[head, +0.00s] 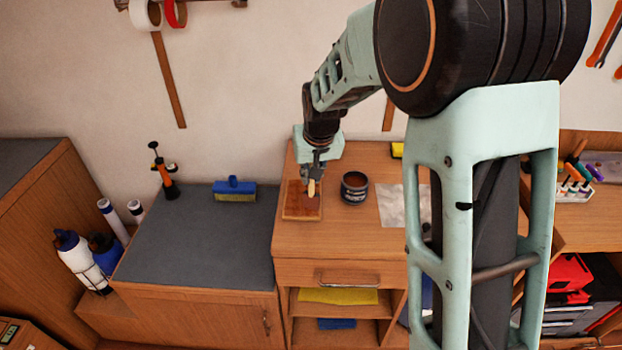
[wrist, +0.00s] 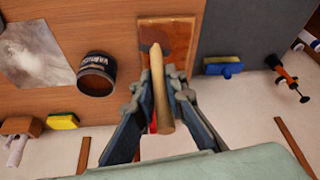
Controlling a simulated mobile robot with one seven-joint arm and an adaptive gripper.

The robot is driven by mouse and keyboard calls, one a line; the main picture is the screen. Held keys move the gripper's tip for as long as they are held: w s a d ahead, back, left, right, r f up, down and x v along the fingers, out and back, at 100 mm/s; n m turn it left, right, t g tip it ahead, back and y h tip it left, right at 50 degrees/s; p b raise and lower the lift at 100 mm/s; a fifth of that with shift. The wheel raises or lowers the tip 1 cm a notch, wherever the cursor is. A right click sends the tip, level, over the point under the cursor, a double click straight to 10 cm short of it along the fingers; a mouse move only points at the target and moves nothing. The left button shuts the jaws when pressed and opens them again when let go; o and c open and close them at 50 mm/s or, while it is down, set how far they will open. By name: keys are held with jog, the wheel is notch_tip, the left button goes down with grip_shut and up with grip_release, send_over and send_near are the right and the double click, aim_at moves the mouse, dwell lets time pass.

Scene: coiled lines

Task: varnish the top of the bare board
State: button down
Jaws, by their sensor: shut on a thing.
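The board (head: 294,208) lies flat on the wooden bench, left of the varnish can. In the wrist view the board (wrist: 183,40) is orange-brown, with a darker patch by the brush's far end. My gripper (head: 313,176) is shut on the pale wooden handle of a brush (wrist: 162,98), and the handle is over the board. Whether the brush's bristles touch the board cannot be told. The open varnish can (head: 354,188) stands upright with dark brown liquid inside; its label shows in the wrist view (wrist: 97,74).
A grey sheet (head: 392,205) lies right of the can. A yellow sponge (head: 397,150) is at the bench's back. A blue-and-yellow brush block (head: 234,188) and an orange-black tool (head: 165,175) stand on the grey-topped cabinet (head: 190,250) to the left.

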jog(key=shift+r+p, duration=0.95)
jog(key=shift+r, duration=0.95)
